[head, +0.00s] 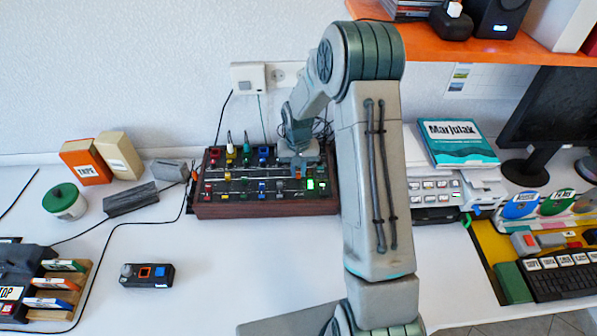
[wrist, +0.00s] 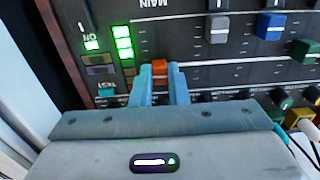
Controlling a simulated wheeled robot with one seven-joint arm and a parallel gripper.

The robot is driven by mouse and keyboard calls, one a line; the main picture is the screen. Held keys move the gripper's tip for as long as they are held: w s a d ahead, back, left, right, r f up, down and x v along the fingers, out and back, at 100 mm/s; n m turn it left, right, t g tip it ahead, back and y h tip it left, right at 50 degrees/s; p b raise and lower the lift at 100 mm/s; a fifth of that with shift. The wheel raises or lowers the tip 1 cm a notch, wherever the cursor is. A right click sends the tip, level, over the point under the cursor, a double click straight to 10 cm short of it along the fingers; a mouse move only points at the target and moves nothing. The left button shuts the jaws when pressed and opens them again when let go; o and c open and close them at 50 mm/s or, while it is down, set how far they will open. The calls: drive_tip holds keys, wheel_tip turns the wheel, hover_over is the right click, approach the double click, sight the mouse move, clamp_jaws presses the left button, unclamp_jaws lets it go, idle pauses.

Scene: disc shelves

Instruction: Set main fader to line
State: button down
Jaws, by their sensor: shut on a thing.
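A dark mixer with a wooden-looking frame (head: 265,209) lies on the white table, and my arm reaches down to its right part. In the wrist view the mixer panel (wrist: 185,45) fills the top, with the printed word MAIN at the top edge. My gripper (wrist: 160,73) is shut on the orange-red main fader cap (wrist: 160,69), one light blue finger on each side. The fader's slot is mostly hidden by the fingers and gripper body.
Grey (wrist: 218,28) and blue (wrist: 269,26) fader caps stand to the right in the wrist view, with several knobs below them. Green level lights (wrist: 124,42) glow at left. Cables run behind the mixer. A small black box (head: 147,275) stands on the table, with clear room around it.

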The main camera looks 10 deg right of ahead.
sight(298, 172)
drive_tip(key=c, duration=1.4)
unclamp_jaws()
wheel_tip(298, 172, up, 14)
drive_tip(key=b, duration=0.1)
drive_tip(key=shift+s, duration=0.1)
